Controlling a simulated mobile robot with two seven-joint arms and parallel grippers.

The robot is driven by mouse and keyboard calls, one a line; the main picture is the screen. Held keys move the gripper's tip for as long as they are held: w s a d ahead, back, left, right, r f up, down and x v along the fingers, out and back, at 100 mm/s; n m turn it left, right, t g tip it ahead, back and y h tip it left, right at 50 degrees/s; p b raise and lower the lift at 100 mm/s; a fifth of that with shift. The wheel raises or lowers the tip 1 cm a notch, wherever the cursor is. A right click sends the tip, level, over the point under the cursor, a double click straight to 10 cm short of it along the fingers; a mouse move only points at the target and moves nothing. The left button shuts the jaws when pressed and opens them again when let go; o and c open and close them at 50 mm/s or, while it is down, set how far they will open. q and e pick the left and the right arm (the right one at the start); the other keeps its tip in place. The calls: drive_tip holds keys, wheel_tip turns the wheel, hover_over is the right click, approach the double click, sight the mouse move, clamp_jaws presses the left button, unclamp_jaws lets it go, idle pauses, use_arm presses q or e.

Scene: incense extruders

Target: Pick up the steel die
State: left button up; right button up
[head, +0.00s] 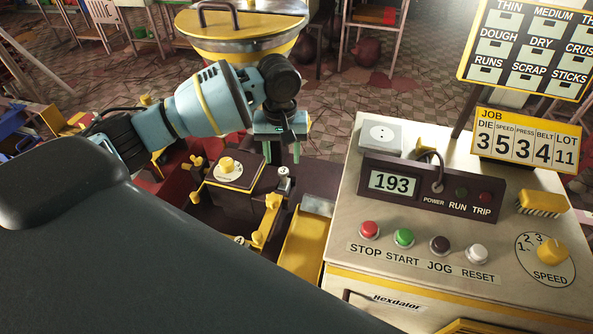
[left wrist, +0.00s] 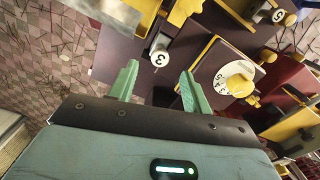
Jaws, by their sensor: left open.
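The steel die (head: 284,180) is a small grey cylinder standing upright on the dark machine top, right of the box with the yellow knob. In the left wrist view its pale end face with a "3" (left wrist: 160,58) shows just beyond and between my fingertips. My left gripper (head: 282,160) points down over the die, its green fingers apart and nothing between them. The left wrist view also shows the open fingers (left wrist: 160,72), with visible room on both sides of the die. My right gripper is not in view.
A dark box with a yellow dial (head: 229,168) stands close left of the die. A yellow lever (head: 266,222) and a yellow chute (head: 304,245) lie in front. The control cabinet with its 193 display (head: 393,183) stands to the right. A "5" piece (left wrist: 279,16) sits farther off.

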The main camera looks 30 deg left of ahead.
sight(283, 170)
use_arm(q)
drive_tip(key=shift+s, duration=0.55)
drive_tip(key=shift+f, duration=0.45)
drive_tip(key=shift+w+f, duration=0.15)
drive_tip(key=shift+f, duration=0.75)
drive_tip(key=f, duration=0.5)
drive_tip(key=shift+w+d+b, duration=0.1)
drive_tip(key=shift+w+b, duration=0.15)
drive_tip(key=shift+b, duration=0.05)
drive_tip(key=shift+r, duration=0.1)
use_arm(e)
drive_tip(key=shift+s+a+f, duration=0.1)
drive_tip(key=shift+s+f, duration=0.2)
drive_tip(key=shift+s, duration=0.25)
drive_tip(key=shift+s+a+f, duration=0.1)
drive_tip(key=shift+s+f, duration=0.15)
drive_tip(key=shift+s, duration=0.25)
use_arm(q)
clamp_jaws()
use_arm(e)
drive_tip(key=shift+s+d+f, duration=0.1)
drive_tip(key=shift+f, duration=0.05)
